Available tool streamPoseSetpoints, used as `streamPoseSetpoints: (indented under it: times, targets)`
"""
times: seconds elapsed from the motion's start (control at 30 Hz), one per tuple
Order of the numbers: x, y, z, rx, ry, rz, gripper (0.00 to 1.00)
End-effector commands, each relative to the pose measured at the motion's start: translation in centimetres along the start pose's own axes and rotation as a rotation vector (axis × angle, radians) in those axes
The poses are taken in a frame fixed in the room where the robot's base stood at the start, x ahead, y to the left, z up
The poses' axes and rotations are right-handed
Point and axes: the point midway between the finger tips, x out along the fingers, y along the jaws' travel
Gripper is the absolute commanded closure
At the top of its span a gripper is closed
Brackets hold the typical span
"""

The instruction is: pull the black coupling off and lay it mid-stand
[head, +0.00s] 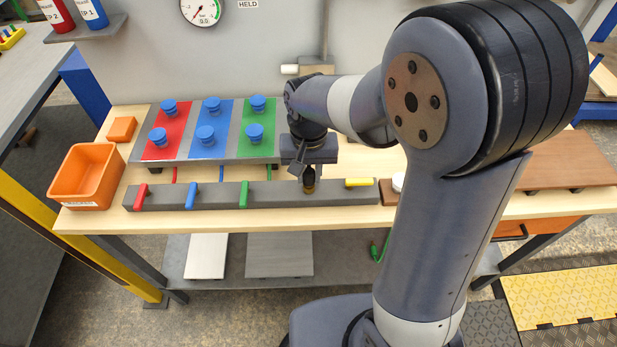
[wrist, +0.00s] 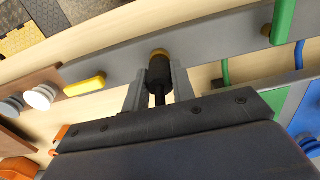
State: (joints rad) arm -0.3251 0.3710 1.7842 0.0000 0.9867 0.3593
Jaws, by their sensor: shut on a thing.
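The black coupling (head: 309,173) stands at the grey bar (head: 270,194), between the green and yellow levers. In the wrist view the black coupling (wrist: 159,73) sits between the two grey fingers of my gripper (wrist: 157,82), which is shut on it. A brass ring (wrist: 158,53) shows at its far end, against the bar; I cannot tell whether the coupling is still seated there. In the head view my gripper (head: 309,165) points down over the bar, its fingers partly hidden. I cannot tell which piece is the stand.
The bar carries red (head: 141,196), blue (head: 191,195), green (head: 244,194) and yellow (head: 359,182) levers. Behind it is a panel (head: 225,150) with blue knobs on coloured strips. An orange bin (head: 84,176) stands left. A brown block (head: 389,193) with a white disc is right, near my arm.

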Motion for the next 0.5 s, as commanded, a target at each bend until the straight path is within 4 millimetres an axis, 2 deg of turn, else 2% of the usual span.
streamPoseSetpoints:
  times: [0.5]
  targets:
    - [-1.4, 0.0, -0.1, 0.000, 0.002, -0.001, 0.98]
